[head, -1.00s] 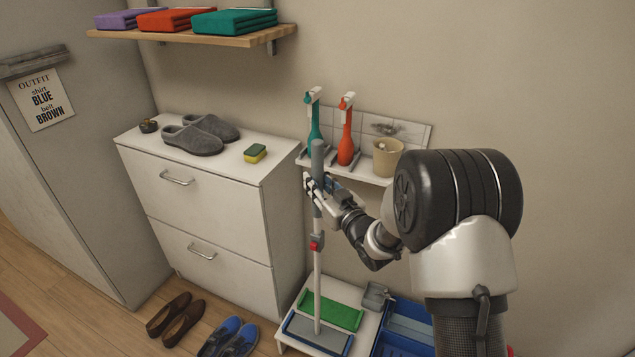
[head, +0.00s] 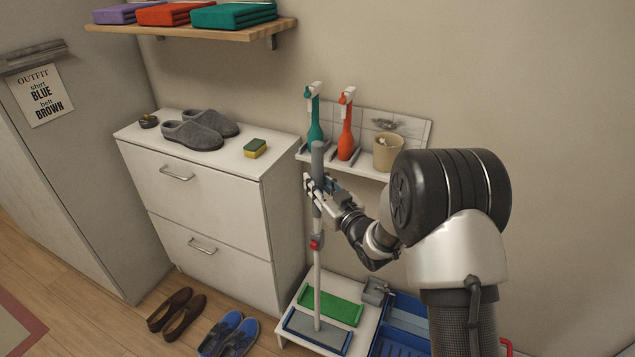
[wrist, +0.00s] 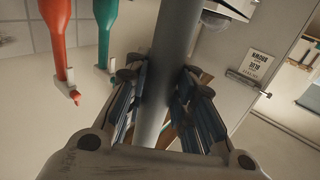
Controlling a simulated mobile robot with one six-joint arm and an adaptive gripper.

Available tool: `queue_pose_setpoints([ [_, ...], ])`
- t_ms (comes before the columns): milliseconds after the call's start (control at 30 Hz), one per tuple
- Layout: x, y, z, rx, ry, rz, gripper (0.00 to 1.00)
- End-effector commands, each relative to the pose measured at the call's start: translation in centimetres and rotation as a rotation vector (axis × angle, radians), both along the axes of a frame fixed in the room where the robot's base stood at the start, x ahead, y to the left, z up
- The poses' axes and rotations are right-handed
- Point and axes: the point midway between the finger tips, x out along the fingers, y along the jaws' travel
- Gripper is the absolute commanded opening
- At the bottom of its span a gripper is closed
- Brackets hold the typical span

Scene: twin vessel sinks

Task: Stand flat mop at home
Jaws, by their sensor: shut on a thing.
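The flat mop (head: 317,270) stands upright, with a grey grip at the top, a white pole and a small red part midway. Its flat grey-blue head (head: 316,330) is at the front of a low white stand (head: 361,335), over a blue-edged place; I cannot tell whether it touches. In the wrist view the fingers (wrist: 160,103) close on both sides of the pole (wrist: 170,60).
A wall shelf (head: 345,167) with teal and orange bottles and a beige cup (head: 387,152) is behind my gripper. A blue bin (head: 405,325) is right of the stand. Shoes (head: 228,335) lie on the floor.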

Motion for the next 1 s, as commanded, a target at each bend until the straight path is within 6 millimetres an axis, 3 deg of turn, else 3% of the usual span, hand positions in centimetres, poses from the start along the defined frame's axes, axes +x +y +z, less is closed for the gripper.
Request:
queue_pose_setpoints([
  [333, 0.07, 0.01, 0.02, 0.002, -0.006, 0.000, 0.00],
  [367, 0.07, 0.01, 0.02, 0.002, -0.006, 0.000, 0.25],
  [400, 0.07, 0.01, 0.01, 0.002, -0.006, 0.000, 0.28],
  [700, 0.02, 0.00, -0.16, 0.000, -0.002, 0.000, 0.47],
  [1000, -0.12, -0.08, -0.47, -0.002, 0.005, 0.000, 0.47],
])
